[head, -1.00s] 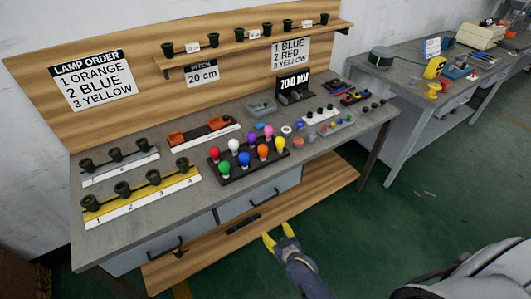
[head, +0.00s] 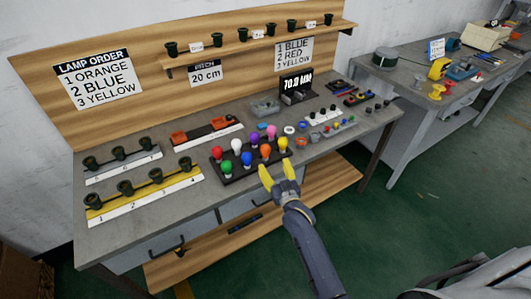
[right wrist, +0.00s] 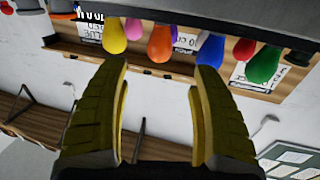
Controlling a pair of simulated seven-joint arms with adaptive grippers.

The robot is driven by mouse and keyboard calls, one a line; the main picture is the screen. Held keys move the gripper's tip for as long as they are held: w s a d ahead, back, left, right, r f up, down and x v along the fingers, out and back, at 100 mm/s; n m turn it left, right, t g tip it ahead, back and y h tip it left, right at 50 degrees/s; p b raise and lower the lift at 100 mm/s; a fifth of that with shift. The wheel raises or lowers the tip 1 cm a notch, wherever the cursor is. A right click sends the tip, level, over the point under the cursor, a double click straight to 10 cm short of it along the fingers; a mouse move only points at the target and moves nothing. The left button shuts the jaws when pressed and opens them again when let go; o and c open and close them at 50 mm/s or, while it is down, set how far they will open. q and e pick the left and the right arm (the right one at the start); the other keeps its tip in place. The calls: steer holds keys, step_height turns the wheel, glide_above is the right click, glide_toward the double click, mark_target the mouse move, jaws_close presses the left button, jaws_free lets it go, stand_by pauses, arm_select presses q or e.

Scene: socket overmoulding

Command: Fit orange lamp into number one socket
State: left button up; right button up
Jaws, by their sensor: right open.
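The orange lamp (head: 265,151) stands upright in the front row of a dark lamp tray (head: 236,176), between a blue lamp and a yellow lamp. It also shows in the right wrist view (right wrist: 160,43), beyond my fingers. My right gripper (head: 275,172) has yellow fingers and is open and empty. It is at the front edge of the tray, in front of the orange and yellow lamps. The number one socket (head: 94,200) is the dark, empty-looking leftmost one on the yellow strip (head: 150,198). My left gripper is not in view.
Several other coloured lamps, such as the blue (head: 246,159) and yellow (head: 283,144), crowd the orange one. Another socket row (head: 120,155) stands behind the yellow strip. A lamp order sign (head: 98,80) lists orange first. Bare bench lies in front of the tray.

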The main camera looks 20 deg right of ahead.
mark_target(267, 153)
steer(key=shift+w+a+r, duration=0.1)
steer(key=shift+w+a, duration=0.05)
steer(key=shift+w, duration=4.95)
steer(key=c, duration=1.2)
